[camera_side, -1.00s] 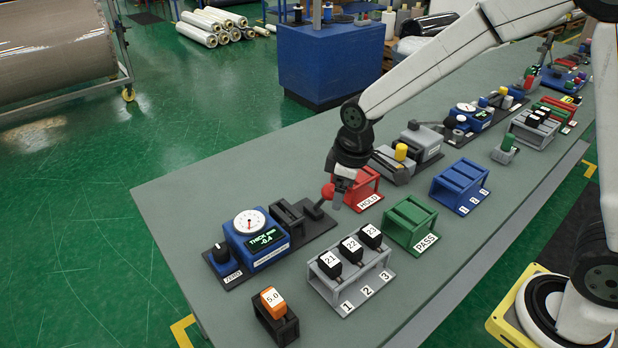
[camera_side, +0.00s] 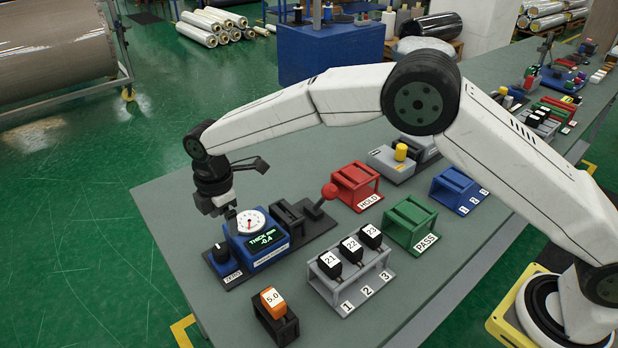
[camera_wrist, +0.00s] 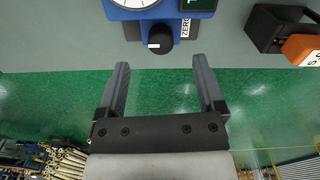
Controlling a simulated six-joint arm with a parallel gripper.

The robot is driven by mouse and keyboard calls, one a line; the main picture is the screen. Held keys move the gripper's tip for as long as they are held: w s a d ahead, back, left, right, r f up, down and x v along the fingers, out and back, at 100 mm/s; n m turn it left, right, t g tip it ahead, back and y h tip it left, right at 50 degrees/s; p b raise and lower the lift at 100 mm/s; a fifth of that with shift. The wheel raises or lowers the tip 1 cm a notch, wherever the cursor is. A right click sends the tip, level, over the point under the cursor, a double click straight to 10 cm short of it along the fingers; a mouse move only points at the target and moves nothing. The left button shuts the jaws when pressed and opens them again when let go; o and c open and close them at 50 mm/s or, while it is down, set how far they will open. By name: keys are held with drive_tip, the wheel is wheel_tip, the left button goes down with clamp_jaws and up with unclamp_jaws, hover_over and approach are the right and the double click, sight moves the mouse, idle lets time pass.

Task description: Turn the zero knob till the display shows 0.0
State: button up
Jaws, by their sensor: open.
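The blue thickness gauge (camera_side: 270,254) stands near the left end of the bench, with a white dial on top. Its display (camera_side: 266,239) reads -0.4. The black zero knob (camera_side: 221,252) sits on a small blue block at the gauge's left, with a ZERO label in front. My gripper (camera_wrist: 168,75) is open and empty. In the side view it (camera_side: 226,211) hangs above and behind the knob, apart from it.
A red-balled lever (camera_side: 329,191) is right of the gauge. A grey rack (camera_side: 350,280) holds black blocks 21, 22 and 23. An orange 5.0 block (camera_side: 272,299) sits in a black holder in front. Red HOLD (camera_side: 356,183) and green PASS (camera_side: 411,222) stands are further right.

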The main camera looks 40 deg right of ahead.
sight(220, 248)
drive_tip(key=shift+a+f+n, duration=0.2)
drive_tip(key=shift+a+n, duration=0.05)
drive_tip(key=shift+a, duration=0.25)
drive_tip(key=shift+a+f+n, duration=0.15)
drive_tip(key=shift+a+n, duration=0.1)
drive_tip(key=shift+a, duration=0.25)
drive_tip(key=shift+f, duration=0.1)
drive_tip(key=shift+f, duration=3.8)
clamp_jaws()
